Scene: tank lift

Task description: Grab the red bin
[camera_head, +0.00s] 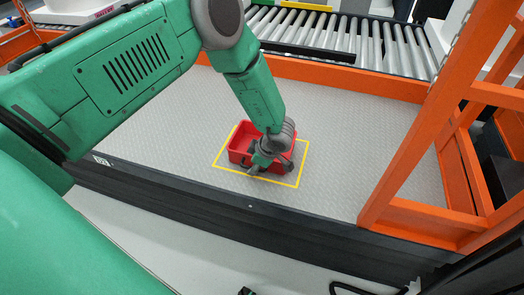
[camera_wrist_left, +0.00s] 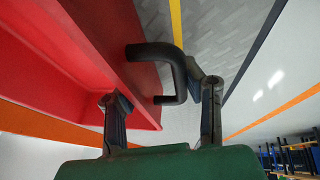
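The red bin (camera_head: 238,154) stands upright on the grey floor plate inside a yellow outline. My left gripper (camera_head: 265,158) reaches down over its near right part and hides some of it. In the left wrist view the red bin (camera_wrist_left: 85,45) fills the upper left, with a black handle (camera_wrist_left: 179,75) on its side. My left gripper (camera_wrist_left: 160,92) is open there. One finger overlaps the bin wall and the other is beyond the handle, close to its outer bend. I cannot tell whether either finger touches. My right gripper is not in view.
A yellow outline (camera_head: 299,182) marks the floor around the bin. An orange frame (camera_head: 400,180) rises at the right. A roller conveyor (camera_head: 370,42) lies behind an orange edge at the back. A dark rail (camera_head: 210,203) runs along the front. The plate around the outline is clear.

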